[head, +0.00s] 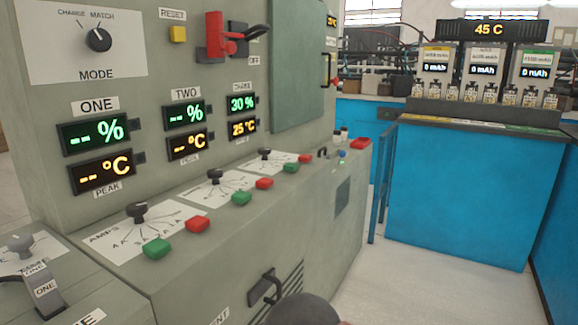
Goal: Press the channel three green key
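The channel three green key (291,168) is on the sloped desk of the grey control panel, the farthest of three green keys. The channel three red key (305,159) lies just beyond it, and the channel three dial (265,154) is to its left. The channel three display (243,103) above reads 30 % in green, and the one below (243,128) reads 25 °C in orange. Whether the key is pressed cannot be told. My gripper is not in view. A dark rounded shape at the bottom edge is cut off, and I cannot tell what it is.
Nearer green keys (157,248) and red keys (197,224) line the same desk. Displays one and two show dashes. A mode knob (98,39), red switch handle (214,35) and black door handle (266,287) stick out. A blue bench (460,190) stands right, with clear floor between.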

